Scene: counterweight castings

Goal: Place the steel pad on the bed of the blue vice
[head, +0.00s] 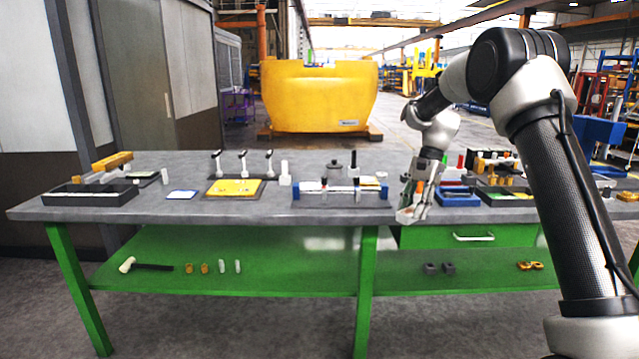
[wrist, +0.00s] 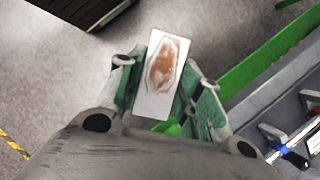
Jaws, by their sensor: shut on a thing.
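My gripper (wrist: 165,92) is shut on the steel pad (wrist: 162,76), a flat pale rectangular plate with a rusty brown patch on its face. The pad sits between the two green-lined fingers in the wrist view. In the head view my gripper (head: 414,208) is at the front edge of the bench, just left of the blue vice (head: 458,199). The pad is hard to make out there. The vice is low and blue and stands on the bench; its bed is too small to see clearly. The vice cannot be surely identified in the wrist view.
A grey fixture with blue-ended clamps (head: 341,200) stands left of my gripper. A yellow plate on a dark tray (head: 236,188), a black tray (head: 90,194) and a tray of small parts (head: 505,198) also occupy the bench. Bare bench shows along the front left.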

